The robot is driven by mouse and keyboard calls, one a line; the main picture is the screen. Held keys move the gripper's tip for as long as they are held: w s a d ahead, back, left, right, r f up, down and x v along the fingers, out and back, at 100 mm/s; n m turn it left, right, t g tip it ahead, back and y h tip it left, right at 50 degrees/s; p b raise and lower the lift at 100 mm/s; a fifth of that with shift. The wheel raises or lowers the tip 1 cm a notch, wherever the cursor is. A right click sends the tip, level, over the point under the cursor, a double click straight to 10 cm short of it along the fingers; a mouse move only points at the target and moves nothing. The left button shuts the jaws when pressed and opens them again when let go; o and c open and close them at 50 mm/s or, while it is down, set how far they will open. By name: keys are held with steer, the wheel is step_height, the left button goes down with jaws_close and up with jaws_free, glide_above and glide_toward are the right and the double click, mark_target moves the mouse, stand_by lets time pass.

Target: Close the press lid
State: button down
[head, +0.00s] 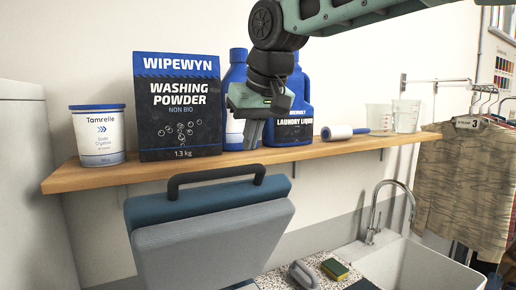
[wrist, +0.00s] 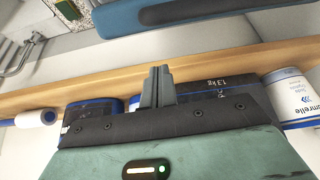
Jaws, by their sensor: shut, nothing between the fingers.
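The press lid (head: 185,203) stands raised and tilted below the shelf. It has a blue shell, a light grey face (head: 215,245) and a black bar handle (head: 215,173) along its top edge. The lid's blue edge (wrist: 118,20) and handle (wrist: 205,10) also show at the top of the wrist view. My gripper (head: 251,138) is shut and empty, pointing down in front of the bottles, above and apart from the handle. Its closed fingers show in the wrist view (wrist: 157,85). The press's lower part is not clearly visible.
A wooden shelf (head: 320,155) runs behind the lid. It bears a tub (head: 97,140), a washing powder box (head: 180,120), blue bottles (head: 298,120), a lint roller (head: 343,132) and clear cups (head: 405,117). A sink (head: 425,268) and hanging clothes (head: 465,185) are at right.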

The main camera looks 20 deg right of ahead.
steer(key=shift+x, duration=0.95)
steer(key=shift+f+p, duration=0.4)
steer(key=shift+p, duration=0.1)
steer(key=shift+s+d+p, duration=0.15)
steer(key=shift+s+p, duration=0.05)
steer(key=shift+s, duration=0.4)
steer(key=shift+s+d+p, duration=0.15)
steer(key=shift+s+p, duration=0.05)
steer(key=shift+s, duration=0.4)
steer(key=shift+s+d+f, duration=0.1)
steer(key=shift+s+f, duration=0.2)
steer(key=shift+s, duration=0.25)
steer(key=shift+f, duration=0.15)
